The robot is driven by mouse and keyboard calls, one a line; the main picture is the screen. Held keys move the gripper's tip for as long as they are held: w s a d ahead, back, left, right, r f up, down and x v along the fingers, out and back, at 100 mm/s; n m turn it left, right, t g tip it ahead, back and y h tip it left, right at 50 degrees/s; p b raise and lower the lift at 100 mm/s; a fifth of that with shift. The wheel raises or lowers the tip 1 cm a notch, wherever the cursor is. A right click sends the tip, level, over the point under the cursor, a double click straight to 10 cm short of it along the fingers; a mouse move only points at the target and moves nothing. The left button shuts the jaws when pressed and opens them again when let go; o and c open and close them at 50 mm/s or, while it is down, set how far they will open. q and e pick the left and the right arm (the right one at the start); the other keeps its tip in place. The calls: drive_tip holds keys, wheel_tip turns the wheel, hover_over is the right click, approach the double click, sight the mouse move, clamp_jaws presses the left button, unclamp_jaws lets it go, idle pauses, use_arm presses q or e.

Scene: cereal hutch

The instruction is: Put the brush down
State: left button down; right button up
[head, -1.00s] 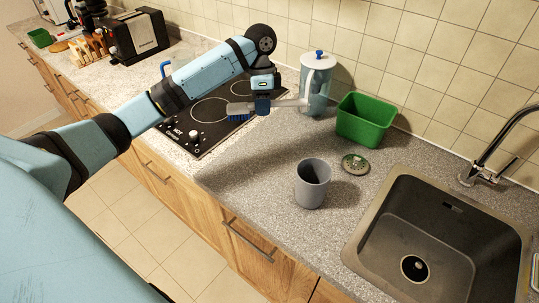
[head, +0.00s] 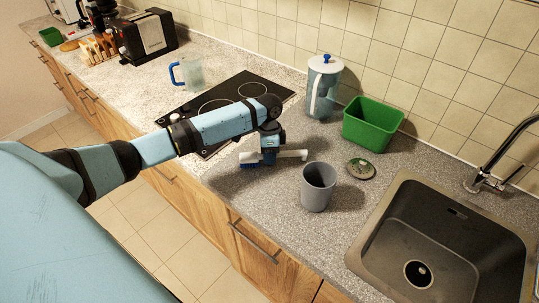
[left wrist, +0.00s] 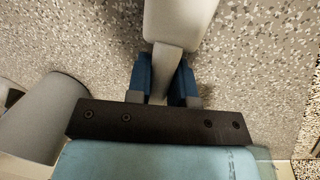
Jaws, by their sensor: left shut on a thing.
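My left gripper (head: 269,156) is shut on the brush (head: 293,155), low over the grey speckled counter (head: 225,180) between the hob and the grey cup. The brush lies about level, with its pale grey handle pointing right and blue bristles facing down at its left end. I cannot tell whether the bristles touch the counter. In the left wrist view the brush (left wrist: 180,25) runs between the two blue fingers (left wrist: 162,85), with the counter behind it. My right gripper is not in view.
The grey cup (head: 318,187) stands just right of the brush; it also shows in the left wrist view (left wrist: 40,120). A round green-patterned disc (head: 361,168), green bin (head: 372,124), lidded pitcher (head: 321,90) and sink (head: 432,235) are further right. The black hob (head: 245,90) and a clear blue-handled jug (head: 190,73) are behind.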

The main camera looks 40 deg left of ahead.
use_arm(q)
drive_tip(key=shift+f, duration=0.15)
drive_tip(key=c, duration=1)
unclamp_jaws()
drive_tip(key=shift+f, duration=0.1)
drive_tip(key=r, duration=0.4)
drive_tip(key=w+a+r, duration=0.1)
drive_tip(key=r, duration=0.7)
drive_tip(key=shift+w+a+r+b, duration=0.1)
drive_tip(key=shift+w+a+b, duration=0.1)
drive_tip(key=shift+w+b, duration=0.2)
